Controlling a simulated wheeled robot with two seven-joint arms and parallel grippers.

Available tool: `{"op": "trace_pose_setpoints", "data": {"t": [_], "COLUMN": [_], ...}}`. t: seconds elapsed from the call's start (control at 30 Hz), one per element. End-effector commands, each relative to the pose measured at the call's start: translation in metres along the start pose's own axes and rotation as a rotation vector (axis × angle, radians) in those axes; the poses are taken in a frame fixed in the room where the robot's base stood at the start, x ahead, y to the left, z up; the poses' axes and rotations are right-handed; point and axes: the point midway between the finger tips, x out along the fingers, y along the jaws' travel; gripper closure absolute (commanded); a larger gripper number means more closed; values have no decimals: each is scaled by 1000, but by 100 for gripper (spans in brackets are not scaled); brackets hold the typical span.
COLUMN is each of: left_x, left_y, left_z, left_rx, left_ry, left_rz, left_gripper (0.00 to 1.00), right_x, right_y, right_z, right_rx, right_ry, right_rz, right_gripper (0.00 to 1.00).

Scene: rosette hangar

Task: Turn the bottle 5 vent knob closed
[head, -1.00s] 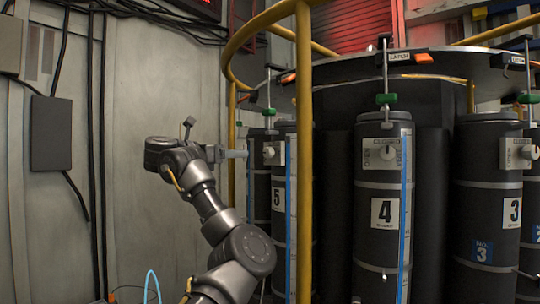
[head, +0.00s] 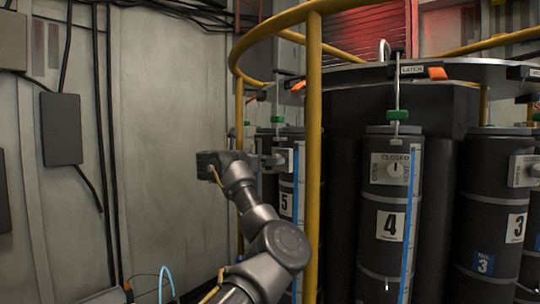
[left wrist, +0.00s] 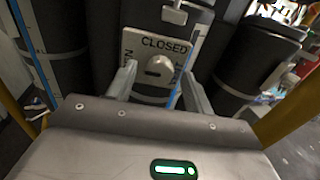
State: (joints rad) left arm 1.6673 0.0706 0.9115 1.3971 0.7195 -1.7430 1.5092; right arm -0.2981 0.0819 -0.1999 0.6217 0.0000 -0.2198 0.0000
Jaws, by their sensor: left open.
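Bottle 5 (head: 287,203) is a dark cylinder behind the yellow rail. Its vent knob (left wrist: 158,66) sits on a pale plate (left wrist: 140,43) marked CLOSED at the top, and fills the middle of the left wrist view. The knob's grip lies roughly level there; I cannot tell exactly where its pointer aims. My left gripper (left wrist: 160,76) is open, with one finger on each side of the knob and gaps visible. In the head view my left gripper (head: 268,160) reaches bottle 5's upper part from the left. My right gripper is not in view.
A yellow rail post (head: 313,160) stands just right of bottle 5, joined to a curved yellow rail above. Bottle 4 (head: 390,245) and bottle 3 (head: 490,220) stand to the right with similar knobs. The wall (head: 165,130) on the left leaves free room beside my arm.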

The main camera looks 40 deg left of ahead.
Motion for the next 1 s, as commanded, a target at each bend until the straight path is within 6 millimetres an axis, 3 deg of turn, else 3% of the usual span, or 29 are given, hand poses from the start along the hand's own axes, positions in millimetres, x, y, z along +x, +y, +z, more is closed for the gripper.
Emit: {"op": "trace_pose_setpoints", "data": {"t": [0.3,0.67,1.0], "left_x": [3,3,3], "left_y": [0,0,0], "left_z": [0,0,-4], "left_rx": [1,0,59], "left_ry": [0,0,0], "left_rz": [-1,-1,-1], "left_gripper": [48,93,93], "right_x": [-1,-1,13], "right_y": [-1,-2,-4], "right_z": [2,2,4], "right_rx": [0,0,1], "right_ry": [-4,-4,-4], "right_rz": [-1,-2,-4], "right_gripper": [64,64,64]}}
